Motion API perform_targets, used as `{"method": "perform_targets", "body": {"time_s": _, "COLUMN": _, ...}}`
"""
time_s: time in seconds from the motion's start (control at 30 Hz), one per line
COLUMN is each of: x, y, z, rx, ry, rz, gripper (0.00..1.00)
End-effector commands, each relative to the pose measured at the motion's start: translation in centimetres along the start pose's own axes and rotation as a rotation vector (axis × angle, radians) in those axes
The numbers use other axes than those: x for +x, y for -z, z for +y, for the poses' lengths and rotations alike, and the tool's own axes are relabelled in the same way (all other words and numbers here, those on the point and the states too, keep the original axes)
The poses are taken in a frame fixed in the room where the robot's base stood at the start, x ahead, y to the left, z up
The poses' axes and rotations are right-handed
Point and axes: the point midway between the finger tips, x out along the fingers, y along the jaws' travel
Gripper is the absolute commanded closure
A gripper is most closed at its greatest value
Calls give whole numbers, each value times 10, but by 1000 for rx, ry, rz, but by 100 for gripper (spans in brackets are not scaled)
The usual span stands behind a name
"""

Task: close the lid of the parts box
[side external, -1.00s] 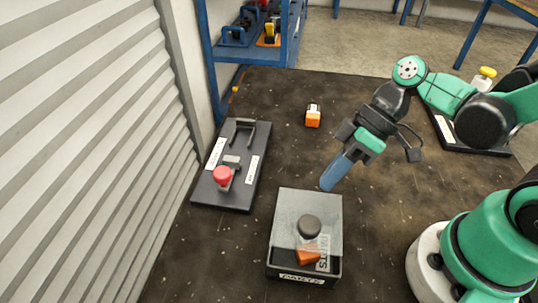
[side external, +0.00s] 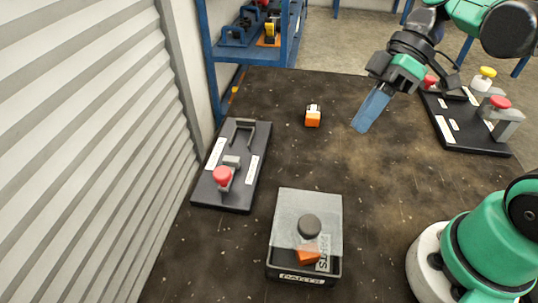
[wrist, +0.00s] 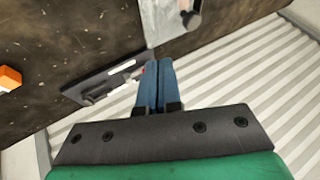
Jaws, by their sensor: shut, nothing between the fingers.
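The parts box (side external: 276,266) is a dark box at the lower middle of the side view, with a label on its front wall. A translucent grey lid (side external: 305,201) with a round black knob (side external: 309,226) covers its back part. The front strip is uncovered, and an orange part (side external: 307,257) and a white label show there. The lid also shows in part at the top of the wrist view (wrist: 163,22). My gripper (side external: 362,127) is shut and empty, raised above the table behind and right of the box, apart from it. Its blue fingers are together in the wrist view (wrist: 158,65).
A black plate (side external: 243,193) with a red knob and clamp lies left of the box. An orange-and-white block (side external: 313,117) lies farther back. Another plate (side external: 466,140) with red and yellow knobs is at right. A ribbed wall (side external: 100,150) borders the left. The middle table is clear.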

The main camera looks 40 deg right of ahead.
Motion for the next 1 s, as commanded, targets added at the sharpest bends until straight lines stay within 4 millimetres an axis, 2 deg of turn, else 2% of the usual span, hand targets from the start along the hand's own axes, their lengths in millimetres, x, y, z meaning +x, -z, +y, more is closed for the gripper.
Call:
{"method": "perform_targets", "body": {"time_s": 0.2, "x": 10, "y": 30, "z": 16, "rx": -192, "ry": 103, "rz": -103, "gripper": 100}}
{"method": "perform_targets", "body": {"time_s": 0.47, "x": 24, "y": 37, "z": 20, "rx": -261, "ry": 141, "rz": -137, "gripper": 100}}
{"method": "perform_targets", "body": {"time_s": 0.57, "x": 37, "y": 35, "z": 18, "rx": -260, "ry": 141, "rz": -137, "gripper": 100}}
{"method": "perform_targets", "body": {"time_s": 1.0, "x": 116, "y": 23, "z": 9, "rx": -260, "ry": 140, "rz": -137, "gripper": 100}}
